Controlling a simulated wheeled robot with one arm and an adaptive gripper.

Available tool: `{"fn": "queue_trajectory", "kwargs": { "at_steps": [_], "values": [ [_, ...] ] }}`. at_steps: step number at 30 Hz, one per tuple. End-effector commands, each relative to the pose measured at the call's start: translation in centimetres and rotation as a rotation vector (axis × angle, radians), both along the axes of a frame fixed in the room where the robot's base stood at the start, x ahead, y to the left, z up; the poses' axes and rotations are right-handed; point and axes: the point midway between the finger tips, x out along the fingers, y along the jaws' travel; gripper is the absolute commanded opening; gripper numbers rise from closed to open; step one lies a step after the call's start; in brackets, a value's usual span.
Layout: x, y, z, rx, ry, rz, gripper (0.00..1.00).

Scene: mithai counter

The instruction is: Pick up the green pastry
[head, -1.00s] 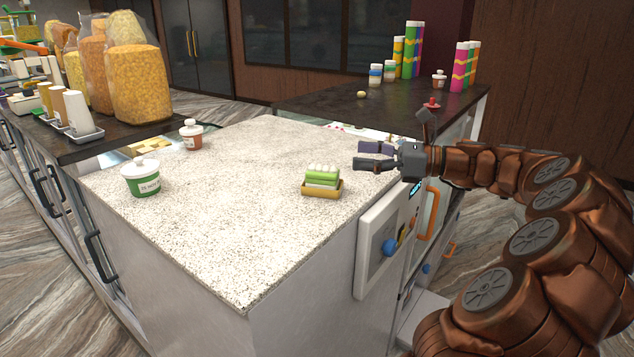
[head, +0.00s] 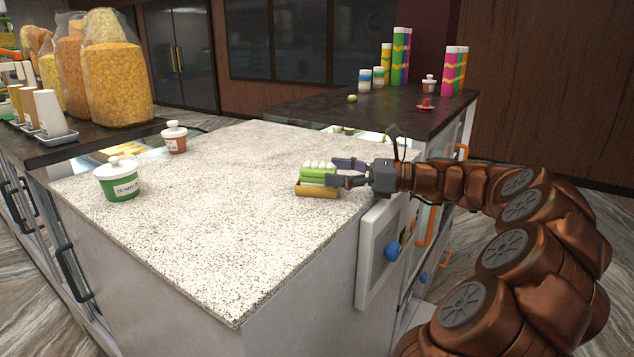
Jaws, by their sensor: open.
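The green pastry (head: 318,172) has a pale, bumpy top and rests in a small yellow-brown tray (head: 316,190) on the speckled white counter, near its right edge. My gripper (head: 341,172) is open and comes in from the right, its two dark fingers pointing left. The fingertips are at the pastry's right side, and the nearer finger overlaps it in the view. I cannot tell whether the fingers touch the pastry or pass on both sides of it.
A green-and-white lidded tub (head: 120,180) and a brown-and-white tub (head: 174,138) stand on the left of the speckled counter (head: 220,230). Its middle is clear. A dark counter (head: 400,112) behind holds colourful tall boxes (head: 400,58). Bags of yellow snacks (head: 115,80) stand at the left.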

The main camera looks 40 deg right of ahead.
Motion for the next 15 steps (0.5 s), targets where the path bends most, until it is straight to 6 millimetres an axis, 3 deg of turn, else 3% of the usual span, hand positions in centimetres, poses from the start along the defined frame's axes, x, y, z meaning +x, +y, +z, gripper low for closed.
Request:
{"fn": "queue_trajectory", "kwargs": {
  "at_steps": [15],
  "values": [
    [3.7, 3.8, 0.7, -0.001, -0.001, 0.002, 0.8]
  ]
}}
